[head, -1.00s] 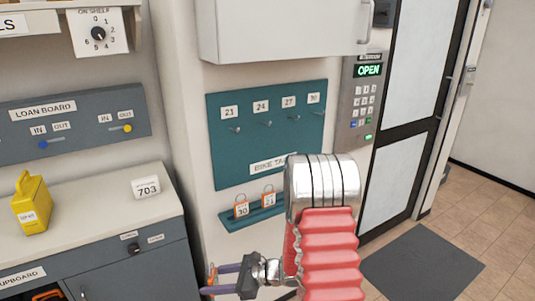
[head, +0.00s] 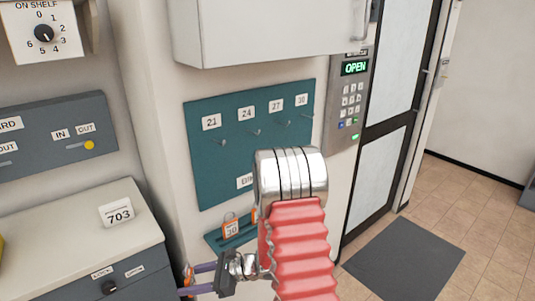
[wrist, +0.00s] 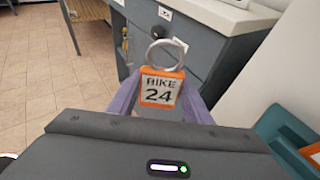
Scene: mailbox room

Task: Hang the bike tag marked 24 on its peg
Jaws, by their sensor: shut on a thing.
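The bike tag marked 24 (wrist: 158,92), orange-edged with a metal ring, is between the purple fingers of my gripper (wrist: 160,103) in the wrist view. The ring stands up above the tag. In the head view my gripper (head: 187,280) is low, beside the grey cupboard, and only a bit of orange shows at its fingertips. The teal board (head: 212,180) carries pegs under labels 21, 24, 27 and 30. The peg under 24 (head: 255,132) is bare, up and to the right of my gripper. My arm hides the board's lower right part.
A teal ledge (head: 215,240) below the board holds an orange tag marked 30 (head: 231,228); another orange tag beside it is mostly hidden. The cupboard (head: 75,235) stands left, with a 703 sign on top. A white cabinet overhangs the board.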

